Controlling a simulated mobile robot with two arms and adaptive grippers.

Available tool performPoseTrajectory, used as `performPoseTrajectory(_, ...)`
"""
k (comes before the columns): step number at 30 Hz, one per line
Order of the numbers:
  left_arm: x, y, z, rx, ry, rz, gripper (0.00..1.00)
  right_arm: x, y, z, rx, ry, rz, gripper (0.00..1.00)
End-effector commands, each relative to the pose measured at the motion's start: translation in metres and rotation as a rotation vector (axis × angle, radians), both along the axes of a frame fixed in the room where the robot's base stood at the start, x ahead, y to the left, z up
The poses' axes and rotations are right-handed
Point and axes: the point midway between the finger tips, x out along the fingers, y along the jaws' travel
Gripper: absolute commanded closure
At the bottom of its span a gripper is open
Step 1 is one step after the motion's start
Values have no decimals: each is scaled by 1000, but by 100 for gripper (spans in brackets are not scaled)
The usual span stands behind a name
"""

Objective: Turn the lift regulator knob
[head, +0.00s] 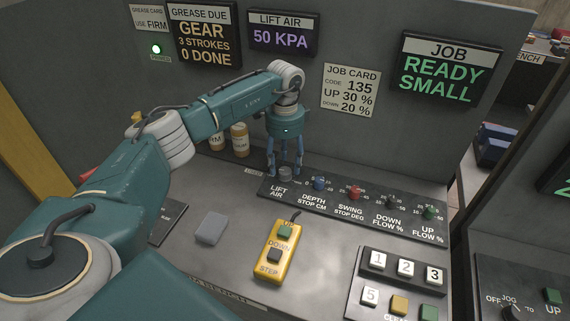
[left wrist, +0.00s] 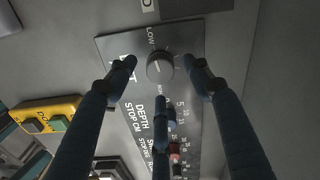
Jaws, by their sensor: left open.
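The LIFT AIR display (head: 283,35) reads 50 KPA. My right gripper is not in view.
Blue (head: 319,183), red (head: 354,192), black (head: 391,201) and green (head: 429,212) knobs line the panel to the right. A yellow pendant (head: 279,250), a grey block (head: 211,228) and a keypad (head: 400,268) are nearer. Two bottles (head: 239,139) stand behind the arm.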

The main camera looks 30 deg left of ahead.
Motion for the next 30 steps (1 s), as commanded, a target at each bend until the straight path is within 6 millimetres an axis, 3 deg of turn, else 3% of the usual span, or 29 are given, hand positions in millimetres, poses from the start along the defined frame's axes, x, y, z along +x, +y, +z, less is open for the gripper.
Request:
performPoseTrajectory(6, 0, 0, -21, -1, 1, 0, 49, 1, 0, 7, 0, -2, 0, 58)
performPoseTrajectory(15, 0, 0, -25, -1, -1, -1, 49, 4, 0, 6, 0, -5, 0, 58)
performPoseTrajectory(16, 0, 0, -25, -1, -1, -1, 51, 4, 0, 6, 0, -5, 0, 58)
performPoseTrajectory(21, 0, 0, -24, -1, -1, -1, 85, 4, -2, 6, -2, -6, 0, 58)
performPoseTrajectory(23, 0, 0, -24, -2, -1, -1, 94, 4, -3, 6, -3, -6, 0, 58)
performPoseTrajectory(30, 0, 0, -24, -1, -2, -14, 94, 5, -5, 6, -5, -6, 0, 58)
